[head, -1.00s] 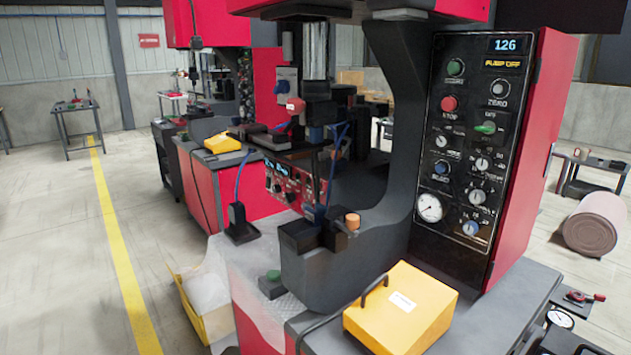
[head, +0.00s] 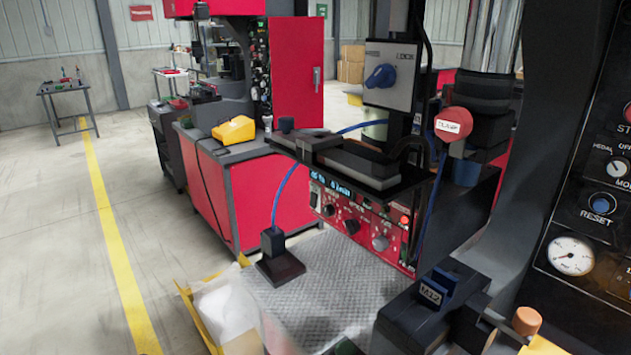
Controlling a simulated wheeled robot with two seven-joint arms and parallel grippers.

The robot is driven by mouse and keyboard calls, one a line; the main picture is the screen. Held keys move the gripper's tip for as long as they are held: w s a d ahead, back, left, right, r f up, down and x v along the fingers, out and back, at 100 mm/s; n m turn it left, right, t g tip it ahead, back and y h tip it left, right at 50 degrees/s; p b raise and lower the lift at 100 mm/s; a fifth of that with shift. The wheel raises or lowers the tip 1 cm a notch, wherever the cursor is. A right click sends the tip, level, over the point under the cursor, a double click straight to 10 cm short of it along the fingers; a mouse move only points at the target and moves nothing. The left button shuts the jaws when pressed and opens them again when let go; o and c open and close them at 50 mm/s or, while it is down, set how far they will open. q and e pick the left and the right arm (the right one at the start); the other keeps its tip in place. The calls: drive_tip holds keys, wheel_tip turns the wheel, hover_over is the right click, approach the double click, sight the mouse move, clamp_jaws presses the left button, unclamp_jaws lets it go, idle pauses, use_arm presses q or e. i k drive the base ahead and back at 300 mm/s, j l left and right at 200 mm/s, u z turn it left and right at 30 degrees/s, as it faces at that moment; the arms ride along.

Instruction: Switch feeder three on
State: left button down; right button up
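No label reading feeder three can be made out, so I cannot tell which unit it is. A grey switch box (head: 390,78) with a blue rotary knob (head: 380,75) is mounted on a dark post at upper middle. Below it, a red control panel (head: 360,228) carries several dark knobs, a blue-lit display and a small orange-lit part. A red round part with a white label (head: 453,123) sits right of the post; its text is not readable. Neither of my grippers is in view.
A black machine panel (head: 590,215) with a gauge and blue RESET button stands close at right. A block marked M12 (head: 430,295) is at the lower front. A yellow box (head: 234,130) sits on the bench behind. Open floor with a yellow line (head: 112,240) lies left.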

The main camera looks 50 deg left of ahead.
sight(313, 202)
drive_tip(key=i+j, duration=0.1)
drive_tip(key=j, duration=0.9)
drive_tip(key=i+j, duration=0.15)
drive_tip(key=j, duration=0.4)
